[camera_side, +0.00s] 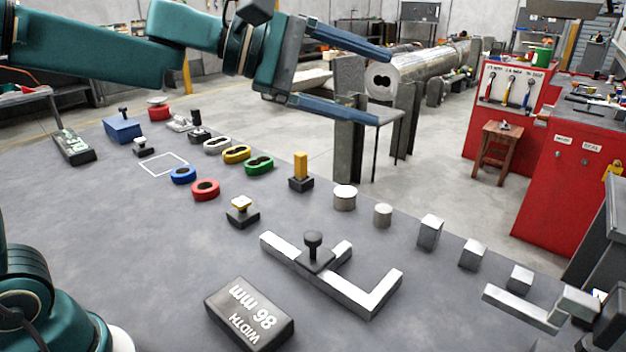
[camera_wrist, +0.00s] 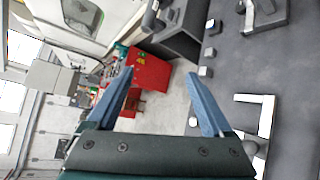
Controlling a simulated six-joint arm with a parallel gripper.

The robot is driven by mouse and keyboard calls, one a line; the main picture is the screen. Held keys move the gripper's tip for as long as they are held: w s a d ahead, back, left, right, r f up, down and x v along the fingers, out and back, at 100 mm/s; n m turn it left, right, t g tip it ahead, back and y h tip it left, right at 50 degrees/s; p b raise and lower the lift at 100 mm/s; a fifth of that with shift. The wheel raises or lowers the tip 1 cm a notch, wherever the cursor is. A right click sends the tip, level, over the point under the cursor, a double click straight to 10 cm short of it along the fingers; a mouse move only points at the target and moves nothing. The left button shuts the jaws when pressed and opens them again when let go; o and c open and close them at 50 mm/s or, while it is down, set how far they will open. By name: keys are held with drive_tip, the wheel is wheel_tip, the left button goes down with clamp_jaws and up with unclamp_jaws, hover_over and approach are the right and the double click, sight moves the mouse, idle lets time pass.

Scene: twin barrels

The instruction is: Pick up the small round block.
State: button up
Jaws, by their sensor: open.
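The small round block (camera_side: 382,215) is a short pale metal cylinder standing upright on the grey table in the side view. A wider round block (camera_side: 345,197) stands to its left. My gripper (camera_side: 396,87) is open and empty, high above the table's far edge and apart from every block. In the wrist view my gripper (camera_wrist: 160,75) has its two blue fingers spread, with nothing between them. I cannot make out the small round block for sure in the wrist view.
Square metal blocks (camera_side: 431,232) stand right of the small round block. A yellow post on a black base (camera_side: 301,167) stands left. A dark "WIDTH 86 mm" block (camera_side: 250,313) lies nearer.

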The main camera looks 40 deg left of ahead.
drive_tip(key=w+a+f+n+t, duration=0.1)
drive_tip(key=w+a+f+n, duration=0.15)
drive_tip(key=w+n, duration=0.4)
drive_tip(key=n+t+y, duration=0.1)
drive_tip(key=n+y, duration=0.3)
drive_tip(key=n, duration=0.5)
hover_over(384, 208)
drive_tip(key=s+a, duration=0.2)
drive_tip(key=s, duration=0.3)
wheel_tip(384, 208, down, 18)
drive_tip(key=shift+n+g+y, duration=0.4)
drive_tip(key=shift+n+g, duration=0.05)
drive_tip(key=shift+g, duration=0.25)
wheel_tip(384, 208, down, 8)
drive_tip(key=shift+s+a+r, duration=0.1)
drive_tip(key=shift+s+a, duration=0.05)
drive_tip(key=shift+x, duration=2.45)
drive_tip(key=shift+r, duration=0.1)
clamp_jaws()
